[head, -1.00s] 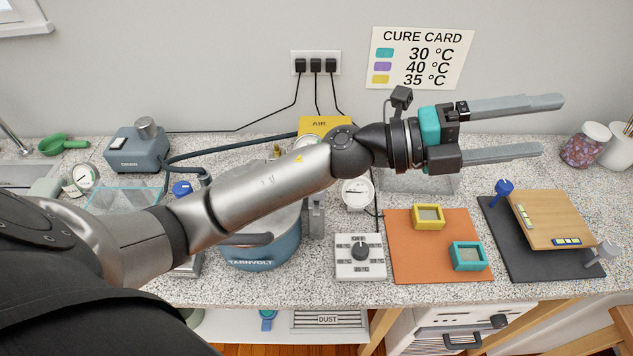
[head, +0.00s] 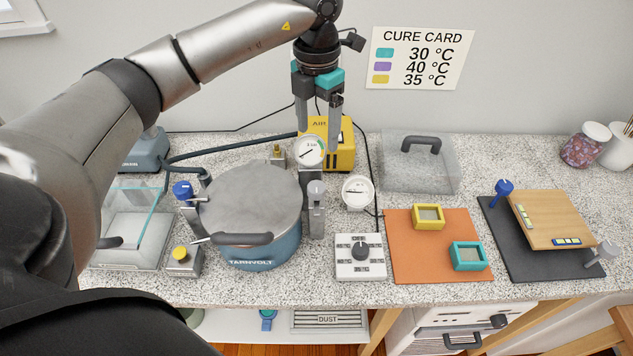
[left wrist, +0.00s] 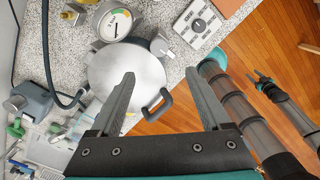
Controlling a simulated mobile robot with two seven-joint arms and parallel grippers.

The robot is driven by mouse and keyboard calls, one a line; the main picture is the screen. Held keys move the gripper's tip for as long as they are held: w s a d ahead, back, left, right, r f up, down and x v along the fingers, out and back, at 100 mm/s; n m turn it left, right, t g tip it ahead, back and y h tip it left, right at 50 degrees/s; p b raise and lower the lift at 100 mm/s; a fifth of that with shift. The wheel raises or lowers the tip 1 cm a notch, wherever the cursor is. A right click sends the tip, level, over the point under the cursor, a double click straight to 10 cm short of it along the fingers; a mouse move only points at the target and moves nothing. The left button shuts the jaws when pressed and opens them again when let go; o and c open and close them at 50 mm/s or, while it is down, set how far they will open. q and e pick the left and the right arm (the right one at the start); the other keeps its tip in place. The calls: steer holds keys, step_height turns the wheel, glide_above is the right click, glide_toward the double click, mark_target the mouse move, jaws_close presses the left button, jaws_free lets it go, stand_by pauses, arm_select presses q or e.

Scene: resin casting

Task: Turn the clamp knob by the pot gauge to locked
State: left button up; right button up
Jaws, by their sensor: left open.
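The blue pot (head: 262,248) with its grey lid (head: 250,195) stands at the centre of the counter; the lid also shows in the left wrist view (left wrist: 120,70). The pot gauge (head: 309,151) is a round white dial behind its right rim. The grey clamp knob (head: 316,188) stands upright on the right rim, just in front of the gauge; it also shows in the left wrist view (left wrist: 160,46). My left gripper (head: 319,140) is open, empty and pointing down over the gauge area, apart from the knob. My right gripper (left wrist: 261,76) appears small in the left wrist view.
A blue-knobbed clamp (head: 183,190) is on the pot's left. A second white dial (head: 357,191) and a control box (head: 360,265) stand to the right.

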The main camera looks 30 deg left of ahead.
mark_target(317, 186)
arm_select(q)
step_height(317, 186, down, 15)
steer(key=shift+f+p, duration=0.1)
steer(key=shift+p, duration=0.85)
jaws_close()
